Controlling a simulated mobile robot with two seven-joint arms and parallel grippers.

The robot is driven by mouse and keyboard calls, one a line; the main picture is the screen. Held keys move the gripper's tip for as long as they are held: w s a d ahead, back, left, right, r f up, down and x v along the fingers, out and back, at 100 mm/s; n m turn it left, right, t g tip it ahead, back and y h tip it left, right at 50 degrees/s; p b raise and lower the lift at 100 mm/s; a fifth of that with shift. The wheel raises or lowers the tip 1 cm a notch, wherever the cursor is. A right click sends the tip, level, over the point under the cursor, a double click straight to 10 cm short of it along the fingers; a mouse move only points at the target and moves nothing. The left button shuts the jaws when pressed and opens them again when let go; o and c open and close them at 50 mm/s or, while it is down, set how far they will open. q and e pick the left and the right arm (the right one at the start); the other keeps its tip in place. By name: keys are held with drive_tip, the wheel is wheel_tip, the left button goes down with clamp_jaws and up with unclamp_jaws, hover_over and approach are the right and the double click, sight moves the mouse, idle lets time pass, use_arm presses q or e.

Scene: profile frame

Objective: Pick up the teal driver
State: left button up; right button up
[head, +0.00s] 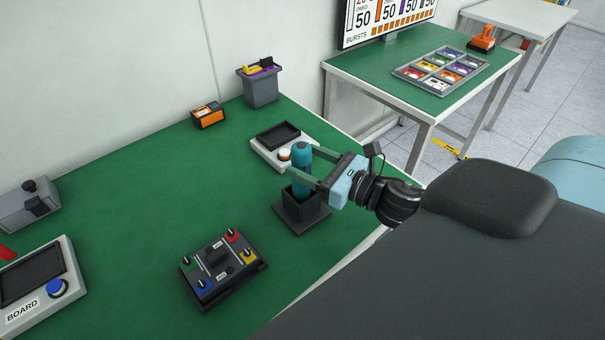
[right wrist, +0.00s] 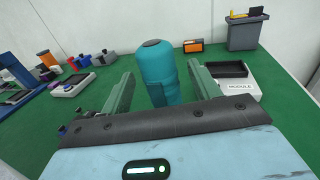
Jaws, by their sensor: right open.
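The teal driver (head: 301,168) stands upright in a dark square holder (head: 303,210) on the green table. My right gripper (head: 302,168) reaches in from the right, with its fingers open on either side of the driver's upper part. In the right wrist view the teal driver (right wrist: 158,75) rises between the two open fingers (right wrist: 160,85), with a visible gap on each side. The driver's lower part is hidden inside the holder. My left gripper is not in view.
Behind the holder is a white module box (head: 268,150). A button panel (head: 222,266) lies in front, left of the holder. An orange device (head: 208,115) and a grey bin (head: 261,88) stand at the back. The table's middle left is clear.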

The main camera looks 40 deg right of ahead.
drive_tip(key=shift+x, duration=1.1)
drive_tip(key=shift+r, duration=0.1)
clamp_jaws()
